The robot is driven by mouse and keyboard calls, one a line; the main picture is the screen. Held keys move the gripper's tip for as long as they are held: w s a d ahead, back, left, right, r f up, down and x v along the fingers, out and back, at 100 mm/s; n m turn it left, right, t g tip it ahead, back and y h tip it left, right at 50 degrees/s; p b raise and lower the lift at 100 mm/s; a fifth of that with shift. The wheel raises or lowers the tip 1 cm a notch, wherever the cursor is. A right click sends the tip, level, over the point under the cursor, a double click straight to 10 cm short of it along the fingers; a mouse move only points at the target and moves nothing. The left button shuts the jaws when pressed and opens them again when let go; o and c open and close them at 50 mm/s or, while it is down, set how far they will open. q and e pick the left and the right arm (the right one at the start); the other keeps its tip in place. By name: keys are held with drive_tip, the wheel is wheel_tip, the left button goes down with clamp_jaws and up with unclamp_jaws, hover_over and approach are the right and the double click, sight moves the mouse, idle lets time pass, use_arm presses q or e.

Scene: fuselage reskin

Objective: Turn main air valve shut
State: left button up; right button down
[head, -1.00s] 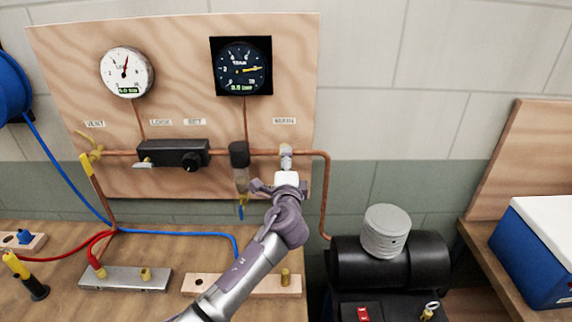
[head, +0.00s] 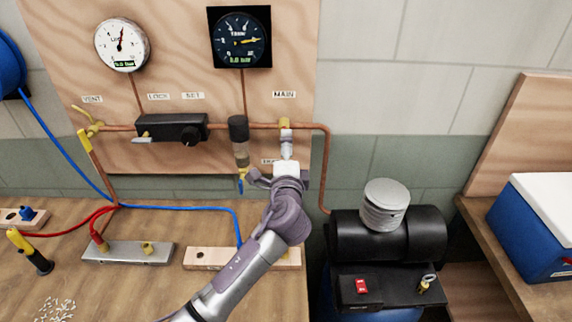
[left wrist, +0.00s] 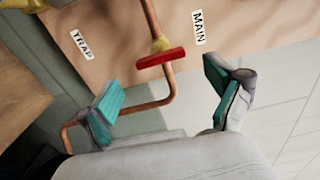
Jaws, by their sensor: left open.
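The main air valve shows in the head view as a brass fitting (head: 285,124) on the copper pipe under the MAIN label. In the left wrist view its brass body (left wrist: 159,42) carries a red handle (left wrist: 161,58), which lies crosswise to the pipe there. My left gripper (head: 286,142) is just below the valve in the head view and hides the handle. In the left wrist view the left gripper (left wrist: 165,88) is open, its teal-padded fingers spread to either side of the handle, with no contact visible. My right gripper is not in view.
The copper pipe (head: 326,165) bends down right of the valve towards a black compressor (head: 350,238). Left of the valve are a filter bowl (head: 239,140), a black regulator block (head: 172,128) and two gauges. A TRAP label (left wrist: 81,40) is near one finger.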

use_arm(q)
drive_tip(key=s, duration=0.6)
drive_tip(key=shift+s, duration=0.35)
drive_tip(key=shift+a, duration=0.1)
